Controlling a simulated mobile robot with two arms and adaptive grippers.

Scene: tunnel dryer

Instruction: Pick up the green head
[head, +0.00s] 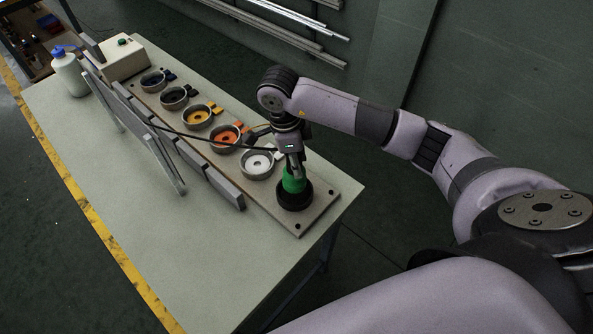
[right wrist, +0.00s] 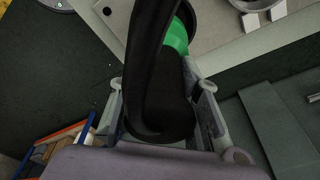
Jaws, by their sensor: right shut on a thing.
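The green head (head: 293,181) is a small green piece above a round black base (head: 294,197) at the near right end of a beige board. My right gripper (head: 295,168) reaches down over it from above and is shut on it. The head still appears to be at the black base; I cannot tell whether they touch. In the right wrist view the green head (right wrist: 176,38) shows partly, behind a black cable or hose that hides most of the fingers. My left gripper is in neither view.
The beige board (head: 318,208) carries a row of round holders with white (head: 258,163), orange (head: 226,135), yellow and dark contents. Grey upright panels (head: 140,130) stand along its left side. A white bottle (head: 69,75) and a control box (head: 121,60) stand at the far end. The table's near left is clear.

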